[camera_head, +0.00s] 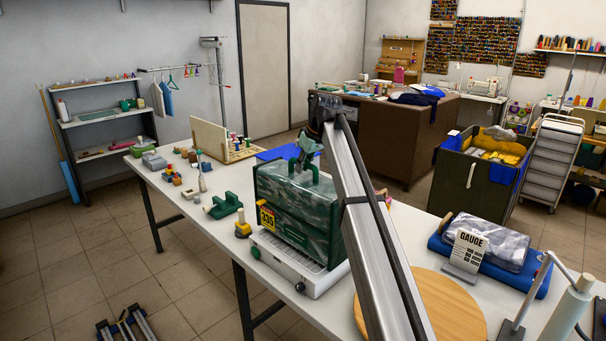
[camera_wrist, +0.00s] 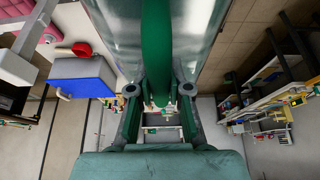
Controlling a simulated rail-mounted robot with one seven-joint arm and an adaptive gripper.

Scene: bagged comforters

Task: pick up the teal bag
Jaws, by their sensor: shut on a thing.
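The teal bag (camera_head: 300,222) is a clear-fronted comforter bag with green edges, a green top handle (camera_head: 304,168) and a yellow 335 tag (camera_head: 267,217). It stands upright over a white slatted platform (camera_head: 290,262) on the long table; I cannot tell whether a gap lies beneath it. My gripper (camera_head: 307,158) is above the bag, shut on its handle. In the wrist view the handle (camera_wrist: 157,45) runs between the two fingers of my gripper (camera_wrist: 159,95), and the bag's shiny side (camera_wrist: 200,25) fills the top middle. My arm hides part of the bag's right side.
A round wooden board (camera_head: 450,305) lies right of the platform. Beyond it are a GAUGE sign (camera_head: 468,248) and a clear bag on a blue base (camera_head: 490,262). Small tools, a green clamp (camera_head: 224,205) and a wooden rack (camera_head: 225,142) stand to the left.

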